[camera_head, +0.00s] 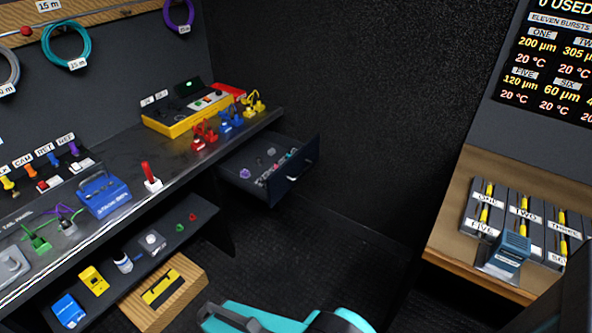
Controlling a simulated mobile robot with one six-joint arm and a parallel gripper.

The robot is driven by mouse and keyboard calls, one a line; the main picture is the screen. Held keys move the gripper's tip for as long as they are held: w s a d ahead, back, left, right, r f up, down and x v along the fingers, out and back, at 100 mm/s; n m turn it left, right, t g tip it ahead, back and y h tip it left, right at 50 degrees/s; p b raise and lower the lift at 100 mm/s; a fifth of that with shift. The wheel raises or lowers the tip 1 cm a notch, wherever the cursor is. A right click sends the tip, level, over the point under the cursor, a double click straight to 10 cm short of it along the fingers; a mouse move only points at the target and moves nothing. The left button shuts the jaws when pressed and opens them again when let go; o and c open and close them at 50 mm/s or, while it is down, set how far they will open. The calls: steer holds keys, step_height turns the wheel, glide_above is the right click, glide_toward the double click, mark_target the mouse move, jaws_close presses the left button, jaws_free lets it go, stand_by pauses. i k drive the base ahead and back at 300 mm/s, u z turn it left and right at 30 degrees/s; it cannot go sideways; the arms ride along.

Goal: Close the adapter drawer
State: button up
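The adapter drawer (287,187) stands pulled out from under the right end of the long dark counter. It is dark, with a pale handle (301,171) on its front panel, which faces right. Small grey, purple, pink and teal adapters lie inside it. Teal and dark parts of my arm (262,318) show at the bottom edge, well below the drawer and apart from it. My gripper's fingers are not in view.
The counter (120,145) carries a yellow-and-red device (193,110), clamps and a blue box (103,193). Dark floor (320,245) lies clear right of the drawer. A wooden bench (465,245) stands at right.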

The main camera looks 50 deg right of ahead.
mark_target(269, 185)
steer(key=z, duration=5.25)
steer(key=i, duration=0.1)
steer(key=u, duration=3.65)
steer(key=k, duration=0.9)
steer(key=u, duration=0.15)
steer(key=i, duration=0.8)
